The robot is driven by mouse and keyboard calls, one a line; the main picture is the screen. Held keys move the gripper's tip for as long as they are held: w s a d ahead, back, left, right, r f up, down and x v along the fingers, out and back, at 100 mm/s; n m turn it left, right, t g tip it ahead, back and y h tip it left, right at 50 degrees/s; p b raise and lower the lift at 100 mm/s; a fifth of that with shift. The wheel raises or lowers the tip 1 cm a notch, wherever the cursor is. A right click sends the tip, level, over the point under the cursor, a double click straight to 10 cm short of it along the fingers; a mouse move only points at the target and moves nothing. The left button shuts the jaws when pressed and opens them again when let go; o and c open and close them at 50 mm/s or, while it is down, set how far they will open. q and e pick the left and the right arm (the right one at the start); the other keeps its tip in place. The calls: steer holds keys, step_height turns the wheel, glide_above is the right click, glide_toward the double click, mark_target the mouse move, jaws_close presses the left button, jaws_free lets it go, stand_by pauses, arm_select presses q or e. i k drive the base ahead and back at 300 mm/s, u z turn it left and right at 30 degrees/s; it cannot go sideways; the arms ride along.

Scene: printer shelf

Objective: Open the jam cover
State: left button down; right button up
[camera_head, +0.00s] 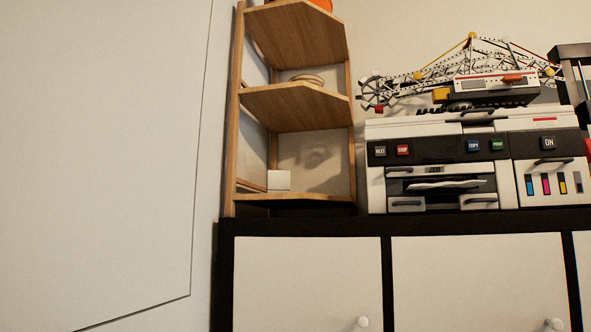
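A white and black printer (440,160) stands on top of the cabinet at the right. An opening below the band holds a crumpled white sheet (444,185). Small panels with dark handles sit under and around this opening. A small dark handle (477,115) shows on the top front edge. Which panel is the jam cover I cannot tell. Neither of my grippers is in view.
A model crane (475,78) rests on top of the printer. A wooden corner shelf (295,103) stands to its left, with a small white box (279,180) on its lower level. The cabinet (308,280) has white doors with round knobs. A dark object (574,75) stands at the right edge.

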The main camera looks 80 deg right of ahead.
mark_target(472, 169)
steer(key=z, duration=2.55)
